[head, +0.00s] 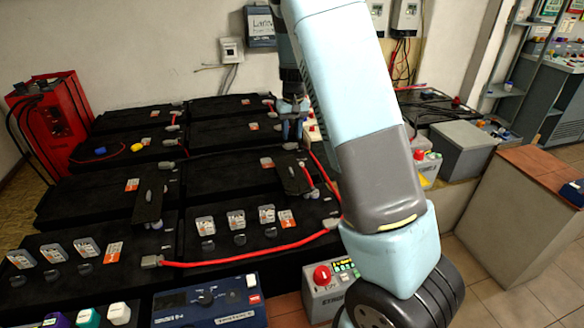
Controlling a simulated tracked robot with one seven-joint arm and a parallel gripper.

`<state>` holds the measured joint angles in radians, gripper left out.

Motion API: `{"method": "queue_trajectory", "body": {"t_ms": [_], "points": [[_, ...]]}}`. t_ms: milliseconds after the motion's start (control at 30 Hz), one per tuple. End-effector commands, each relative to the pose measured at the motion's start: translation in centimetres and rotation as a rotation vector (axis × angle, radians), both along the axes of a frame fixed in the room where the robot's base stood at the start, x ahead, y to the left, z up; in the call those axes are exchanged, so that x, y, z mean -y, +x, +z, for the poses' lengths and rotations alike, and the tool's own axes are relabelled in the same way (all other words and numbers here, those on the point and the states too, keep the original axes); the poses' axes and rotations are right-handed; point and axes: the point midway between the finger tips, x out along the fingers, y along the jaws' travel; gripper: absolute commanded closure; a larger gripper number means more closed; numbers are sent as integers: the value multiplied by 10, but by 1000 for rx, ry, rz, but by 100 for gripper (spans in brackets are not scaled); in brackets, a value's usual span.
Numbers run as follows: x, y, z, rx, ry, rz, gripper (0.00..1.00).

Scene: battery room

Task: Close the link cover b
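Two black flap-like covers show in the head view on the black battery blocks. One cover (148,205) stands tilted up at the left middle. The other cover (293,176) lies more to the right, by the red cables. I cannot read a letter on either, so I cannot tell which is link cover b. My gripper (292,128) points down above the back right blocks, behind the right cover in the picture. It is small and dark, and I cannot tell whether its fingers are open or touch anything. My arm hides part of the area to its right.
Black battery blocks (85,190) fill the left and middle, with red cables (250,258) between terminals. A blue tester (210,300) and a grey box with a red button (328,285) stand in front. A red charger (52,120) is at the left.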

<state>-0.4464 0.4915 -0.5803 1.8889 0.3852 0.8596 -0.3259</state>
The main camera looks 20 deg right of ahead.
Motion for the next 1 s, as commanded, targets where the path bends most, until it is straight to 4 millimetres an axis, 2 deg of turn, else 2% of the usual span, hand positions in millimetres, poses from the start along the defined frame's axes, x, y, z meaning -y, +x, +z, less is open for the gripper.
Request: {"method": "queue_trajectory", "body": {"t_ms": [133,367,1000], "points": [[-1,9,-14,-10,-21,6,63],[-1,12,-29,-13,-27,8,63],[-1,11,-133,-13,-27,8,63]]}}
